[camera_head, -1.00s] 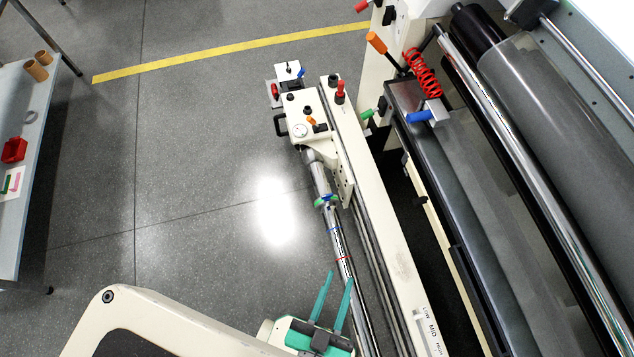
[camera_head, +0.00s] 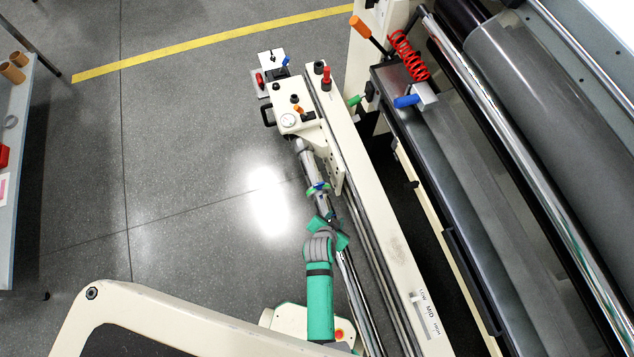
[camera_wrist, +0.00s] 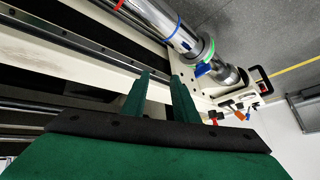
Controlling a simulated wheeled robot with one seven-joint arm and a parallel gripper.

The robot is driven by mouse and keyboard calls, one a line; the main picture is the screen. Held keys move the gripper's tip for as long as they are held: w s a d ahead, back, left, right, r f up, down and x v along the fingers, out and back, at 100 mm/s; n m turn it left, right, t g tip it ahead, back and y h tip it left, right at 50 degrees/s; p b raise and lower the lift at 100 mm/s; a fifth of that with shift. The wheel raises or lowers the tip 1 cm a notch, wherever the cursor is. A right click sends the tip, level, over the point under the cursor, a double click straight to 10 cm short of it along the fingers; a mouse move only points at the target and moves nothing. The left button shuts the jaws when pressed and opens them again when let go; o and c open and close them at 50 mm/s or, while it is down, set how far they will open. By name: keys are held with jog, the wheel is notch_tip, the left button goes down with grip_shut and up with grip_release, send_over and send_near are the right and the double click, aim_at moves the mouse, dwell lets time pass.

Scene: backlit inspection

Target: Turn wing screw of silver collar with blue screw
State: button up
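The silver collar (camera_head: 317,191) sits on a polished shaft (camera_head: 350,275), beside the long cream rail. A green band shows at the collar, and its blue screw (camera_head: 320,186) is on the near upper side. In the wrist view the blue screw (camera_wrist: 203,70) points down from the shaft beside the green ring (camera_wrist: 208,50). My gripper (camera_wrist: 161,76) is open and empty; its two green fingers point toward the rail, left of and below the screw, apart from it. In the head view my gripper (camera_head: 329,230) is over the shaft just below the collar, its fingers partly hidden by my wrist.
A cream block with a gauge (camera_head: 288,120) and an orange knob stands at the shaft's far end. The cream rail (camera_head: 375,210) runs close along the right. Large rollers (camera_head: 530,120) lie farther right. Open floor (camera_head: 200,170) lies to the left.

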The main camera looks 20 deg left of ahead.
jog(key=w+a+f+m+g+h, duration=0.1)
jog(key=w+a+m+g, duration=0.1)
jog(key=w+a, duration=0.4)
jog(key=m+g+h, duration=0.2)
jog(key=m+g, duration=0.1)
jog(key=m, duration=0.1)
send_near(319, 184)
jog(key=x, duration=0.8)
jog(key=shift+w, duration=0.1)
jog(key=shift+a+f, duration=0.1)
grip_shut()
